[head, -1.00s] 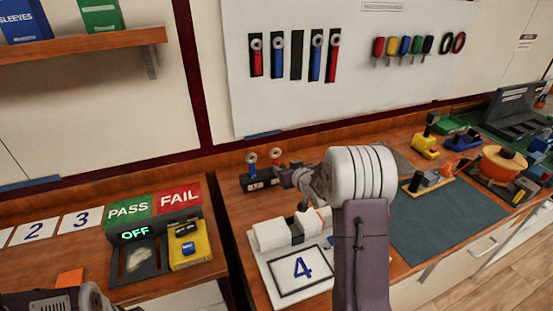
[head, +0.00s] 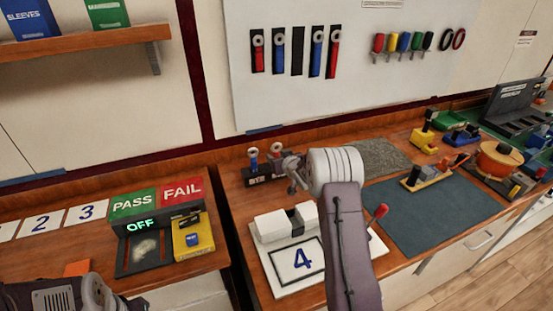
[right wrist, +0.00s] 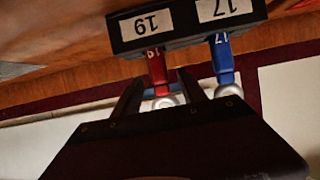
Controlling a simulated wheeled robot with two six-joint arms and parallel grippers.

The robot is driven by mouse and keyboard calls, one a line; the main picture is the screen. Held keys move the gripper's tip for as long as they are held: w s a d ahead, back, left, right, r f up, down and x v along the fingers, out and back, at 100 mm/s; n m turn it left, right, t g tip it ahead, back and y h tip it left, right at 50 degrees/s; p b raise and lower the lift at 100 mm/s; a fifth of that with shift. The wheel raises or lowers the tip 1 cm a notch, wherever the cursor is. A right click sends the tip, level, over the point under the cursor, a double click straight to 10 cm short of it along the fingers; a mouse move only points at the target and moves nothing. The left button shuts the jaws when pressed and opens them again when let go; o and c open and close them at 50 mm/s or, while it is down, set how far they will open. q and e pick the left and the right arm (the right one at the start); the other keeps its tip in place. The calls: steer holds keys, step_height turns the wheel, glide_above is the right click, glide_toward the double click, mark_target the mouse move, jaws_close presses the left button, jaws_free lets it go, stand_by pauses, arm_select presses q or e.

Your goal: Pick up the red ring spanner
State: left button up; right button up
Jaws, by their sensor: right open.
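The red ring spanner (head: 277,151) stands upright, ring up, in a dark stand (head: 262,180) on the bench, right of a blue one (head: 253,157). In the right wrist view, which is upside down, the red spanner (right wrist: 157,72) is in the slot labelled 19 and the blue spanner (right wrist: 222,62) in the slot labelled 17. My right gripper (head: 293,172) is beside the stand, partly hidden by its own wrist. Its open fingers (right wrist: 160,82) appear on either side of the red spanner in the wrist view; contact cannot be told. My left gripper's fingers are out of view.
More red and blue spanners hang on the wall board (head: 350,100). A white fixture (head: 284,222) with a card marked 4 stands in front of the stand. A red-handled tool (head: 378,213) is right of my arm. The dark mat (head: 430,220) has free room.

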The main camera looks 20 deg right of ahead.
steer(key=shift+s+r, duration=0.15)
steer(key=c, duration=0.7)
jaws_close()
steer(key=shift+r, duration=0.5)
step_height(320, 180, up, 4)
steer(key=shift+f+p, duration=0.25)
steer(key=shift+p, duration=0.1)
steer(key=s+d+r+p, duration=0.2)
steer(key=d+r+p, duration=0.3)
steer(key=d, duration=0.6)
steer(key=shift+s+d+r, duration=0.2)
steer(key=shift+s+r, duration=0.1)
steer(key=shift+r, duration=0.4)
